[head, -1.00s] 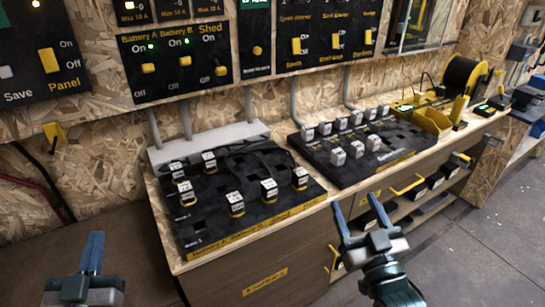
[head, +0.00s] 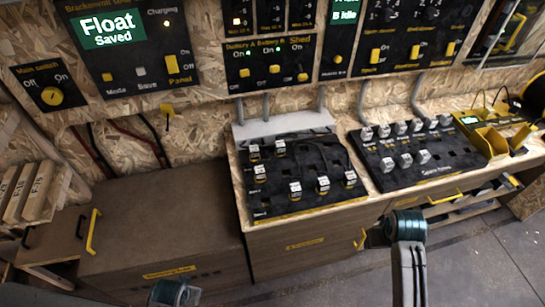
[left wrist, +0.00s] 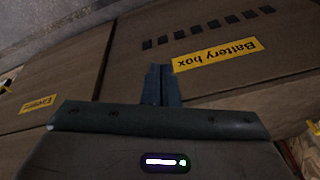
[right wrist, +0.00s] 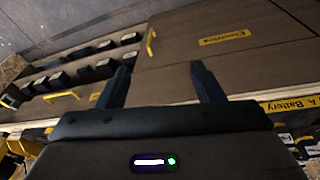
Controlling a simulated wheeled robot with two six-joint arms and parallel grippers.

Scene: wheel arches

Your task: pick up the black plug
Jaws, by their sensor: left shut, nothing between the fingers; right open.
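I cannot single out one black plug. Several dark plugs with pale labelled tops and some yellow stand on the left black board (head: 290,205), one being a plug (head: 295,190) at its front. More pale-topped plugs (head: 404,160) stand on the right black board (head: 445,172). My left gripper (left wrist: 160,85) is shut and empty, in front of the Battery box panel (left wrist: 130,60). My right gripper (right wrist: 160,75) is open and empty, in front of the bench's drawer fronts. In the head view only parts of my arms show; the fingers cannot be made out.
Open drawers (head: 470,200) with dark contents jut out under the right board. A yellow bin (head: 490,142) stands at the bench's right. Switch panels (head: 270,65) cover the wall. Grey floor (head: 480,265) is clear at right.

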